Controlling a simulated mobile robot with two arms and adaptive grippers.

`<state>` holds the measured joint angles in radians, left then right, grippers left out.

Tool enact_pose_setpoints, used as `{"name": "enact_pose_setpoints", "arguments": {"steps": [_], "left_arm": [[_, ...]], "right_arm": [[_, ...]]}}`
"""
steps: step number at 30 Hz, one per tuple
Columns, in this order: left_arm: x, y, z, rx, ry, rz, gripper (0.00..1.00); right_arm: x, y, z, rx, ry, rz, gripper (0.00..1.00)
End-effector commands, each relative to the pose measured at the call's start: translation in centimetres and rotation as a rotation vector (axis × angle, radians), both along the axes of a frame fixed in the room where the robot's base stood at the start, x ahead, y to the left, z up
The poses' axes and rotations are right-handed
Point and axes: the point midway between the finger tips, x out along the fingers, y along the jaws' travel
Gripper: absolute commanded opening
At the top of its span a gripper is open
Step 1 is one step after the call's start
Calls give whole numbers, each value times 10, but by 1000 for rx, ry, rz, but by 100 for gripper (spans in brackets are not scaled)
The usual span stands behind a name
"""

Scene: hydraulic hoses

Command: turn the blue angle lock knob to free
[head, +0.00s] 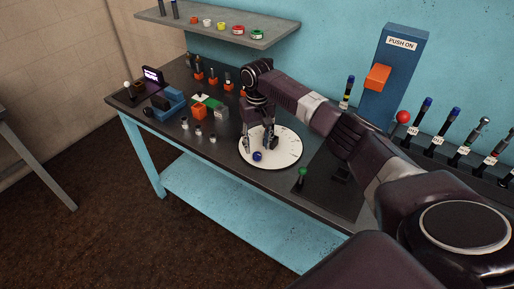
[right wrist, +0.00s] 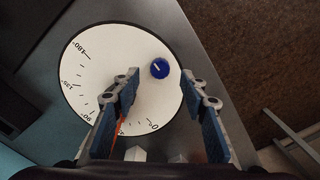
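The blue knob (head: 257,156) sits near the rim of a white round dial plate (head: 289,148) on the dark bench top. In the right wrist view the knob (right wrist: 160,68) has a short white line on its top, and the dial plate (right wrist: 100,60) carries angle marks and numbers. My right gripper (head: 260,143) is over the dial, fingers pointing down. In the right wrist view its two fingers (right wrist: 159,84) are apart with nothing between them, and the knob shows just beyond the fingertips. A thin orange strip (right wrist: 122,124) shows partly behind the left finger. My left gripper is out of view.
A green-topped lever (head: 302,173) stands at the front edge, right of the dial. A blue "PUSH ON" tower (head: 404,65) and a red ball (head: 403,117) are at the right. Small fittings and blue blocks (head: 168,102) stand left of the dial. A shelf (head: 220,30) hangs behind.

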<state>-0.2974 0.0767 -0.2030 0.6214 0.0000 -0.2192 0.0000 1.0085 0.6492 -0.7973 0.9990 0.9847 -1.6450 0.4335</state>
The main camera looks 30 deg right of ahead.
Motion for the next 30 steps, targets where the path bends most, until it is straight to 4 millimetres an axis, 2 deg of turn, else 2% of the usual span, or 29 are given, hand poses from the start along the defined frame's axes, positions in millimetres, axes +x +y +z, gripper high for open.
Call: {"name": "enact_pose_setpoints", "arguments": {"steps": [4,8,18,27,30], "left_arm": [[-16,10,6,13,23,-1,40],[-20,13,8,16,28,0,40],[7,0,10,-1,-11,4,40],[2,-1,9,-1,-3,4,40],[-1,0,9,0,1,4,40]], "right_arm": [[-1,0,-22,1,2,-1,40],[-1,0,-35,-1,1,-1,40],[0,0,-41,0,-1,1,40],[0,0,-40,-1,-1,0,7],[0,0,-40,-2,-2,0,0]]}}
